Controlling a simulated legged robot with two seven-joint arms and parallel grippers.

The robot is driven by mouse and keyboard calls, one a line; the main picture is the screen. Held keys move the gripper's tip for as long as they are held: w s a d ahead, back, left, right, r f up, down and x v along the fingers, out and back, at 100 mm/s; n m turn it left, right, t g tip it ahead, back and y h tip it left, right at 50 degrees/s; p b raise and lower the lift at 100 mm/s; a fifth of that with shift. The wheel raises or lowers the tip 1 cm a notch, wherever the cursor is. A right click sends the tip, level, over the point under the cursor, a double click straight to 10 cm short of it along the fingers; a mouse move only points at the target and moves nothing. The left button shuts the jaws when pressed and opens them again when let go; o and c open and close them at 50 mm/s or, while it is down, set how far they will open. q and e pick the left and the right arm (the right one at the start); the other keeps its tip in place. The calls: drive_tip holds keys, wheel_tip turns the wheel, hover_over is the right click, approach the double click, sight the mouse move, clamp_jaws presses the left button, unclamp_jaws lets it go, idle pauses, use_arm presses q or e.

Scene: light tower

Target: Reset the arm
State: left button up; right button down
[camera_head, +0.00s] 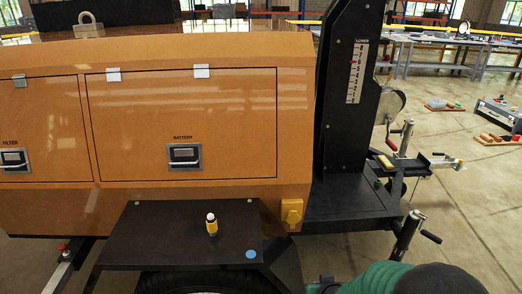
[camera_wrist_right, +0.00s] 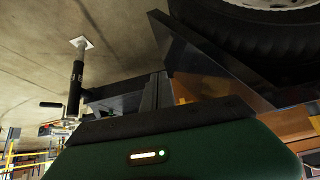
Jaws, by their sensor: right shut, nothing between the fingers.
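My right arm (camera_head: 385,278), green and black, comes in at the bottom right of the head view, low beside the orange light tower (camera_head: 190,100). In the right wrist view, a green housing with a lit strip fills the bottom. The dark front of my right gripper (camera_wrist_right: 165,121) lies across its top edge. The gripper is shut and empty; its fingertips are hard to make out. My left arm and gripper are not in view.
The tower's black mast (camera_head: 345,110) and black fender (camera_head: 165,233) stand close to my arm. A yellow-topped peg (camera_head: 211,222) stands on the fender. A jack with a crank (camera_head: 408,234) is at the right. Open floor (camera_head: 475,225) lies further right; tables stand behind.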

drive_tip(key=s+d+r+g, duration=0.1)
drive_tip(key=s+r+g, duration=0.1)
drive_tip(key=s, duration=0.7)
drive_tip(key=s+d+r+g, duration=0.1)
drive_tip(key=s+r+g, duration=0.15)
drive_tip(key=s, duration=0.65)
wheel_tip(320, 180, up, 24)
drive_tip(key=s+p, duration=0.1)
drive_tip(key=p, duration=2.4)
drive_tip(key=shift+r+g, duration=0.25)
drive_tip(key=shift+g, duration=0.1)
